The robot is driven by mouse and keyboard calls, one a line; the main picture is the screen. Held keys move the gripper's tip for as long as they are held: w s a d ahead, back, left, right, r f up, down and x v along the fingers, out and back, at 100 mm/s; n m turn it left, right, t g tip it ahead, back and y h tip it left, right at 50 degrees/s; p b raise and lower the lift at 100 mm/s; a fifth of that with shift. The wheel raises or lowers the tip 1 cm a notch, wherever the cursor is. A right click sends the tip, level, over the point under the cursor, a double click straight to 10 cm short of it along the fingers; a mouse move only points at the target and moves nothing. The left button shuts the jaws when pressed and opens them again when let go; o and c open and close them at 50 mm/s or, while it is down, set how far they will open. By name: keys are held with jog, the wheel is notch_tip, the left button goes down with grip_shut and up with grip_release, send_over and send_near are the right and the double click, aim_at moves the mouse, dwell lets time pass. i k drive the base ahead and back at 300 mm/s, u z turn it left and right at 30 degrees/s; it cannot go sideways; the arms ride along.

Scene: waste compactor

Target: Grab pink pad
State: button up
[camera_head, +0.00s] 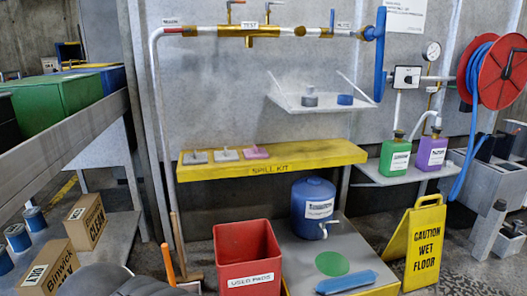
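A pink pad (255,152) lies on the yellow spill kit shelf (310,157), toward its left half. A thin upright piece, like a handle, stands on it. It is the rightmost of three similar pads; two grey pads, one in the middle (226,155) and one at the left (194,157), lie beside it. Nothing touches the pink pad. My gripper is not in view; a dark grey rounded part at the bottom left edge may be part of my arm.
A red used pads bin (247,262) stands below the shelf. Beside it are a blue drum (312,208) and a yellow wet floor sign (417,243). A small white shelf (318,103) and yellow-fitted piping (265,31) are above. The yellow shelf's right half is clear.

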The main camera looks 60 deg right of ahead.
aim_at(255, 153)
jog(key=z, duration=0.8)
jog(key=i, duration=0.9)
jog(key=z, duration=1.1)
jog(key=i, duration=0.25)
jog(key=z, duration=0.2)
